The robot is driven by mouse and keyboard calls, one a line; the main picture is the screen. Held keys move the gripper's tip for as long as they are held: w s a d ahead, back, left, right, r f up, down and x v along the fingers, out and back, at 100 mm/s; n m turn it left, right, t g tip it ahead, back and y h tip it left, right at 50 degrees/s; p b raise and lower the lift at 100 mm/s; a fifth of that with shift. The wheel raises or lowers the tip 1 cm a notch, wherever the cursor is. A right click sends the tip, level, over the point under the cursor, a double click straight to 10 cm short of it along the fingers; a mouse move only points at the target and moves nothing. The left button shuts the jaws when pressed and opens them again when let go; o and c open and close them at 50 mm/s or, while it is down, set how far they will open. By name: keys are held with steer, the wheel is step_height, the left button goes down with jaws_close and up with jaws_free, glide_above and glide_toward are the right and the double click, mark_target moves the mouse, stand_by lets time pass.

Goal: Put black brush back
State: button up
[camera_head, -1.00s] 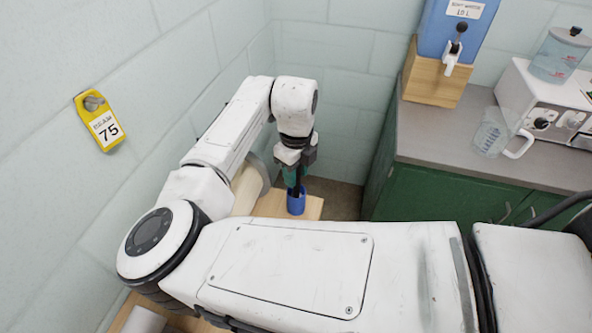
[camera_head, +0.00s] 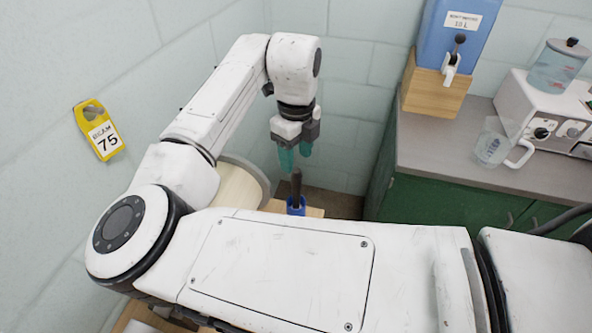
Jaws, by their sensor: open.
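The black brush (camera_head: 296,184) stands upright in a blue cup (camera_head: 297,208), with its dark upper part showing above the rim. Its lower end is hidden inside the cup. The cup stands on a light wooden surface (camera_head: 315,212), and my arm hides part of it. My gripper (camera_head: 296,160) has teal fingertips pointing down. It is open and empty, above the brush and apart from it.
A grey counter (camera_head: 430,150) with green cabinets is at the right. It carries a blue water dispenser (camera_head: 452,30), a clear jug (camera_head: 493,148) and a white appliance (camera_head: 540,115). A yellow tag (camera_head: 100,130) hangs on the left wall.

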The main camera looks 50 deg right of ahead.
steer(key=shift+r, duration=1.4)
steer(key=s+d+f+n+t+h, duration=0.2)
steer(key=s+d+f+n+h, duration=0.2)
steer(key=d+n+h, duration=0.85)
steer(key=s+a+f+n+y, duration=0.6)
steer(key=s+a+f+n, duration=0.2)
steer(key=a+f+n, duration=0.2)
steer(key=s+a+f+n+g+y, duration=0.1)
steer(key=s+a+f+n+y, duration=0.5)
steer(key=a+n, duration=0.8)
step_height(320, 180, down, 5)
steer(key=shift+s+a+r, duration=0.15)
steer(key=shift+s+a, duration=0.75)
steer(key=shift+s, duration=0.15)
steer(key=shift+c, duration=0.4)
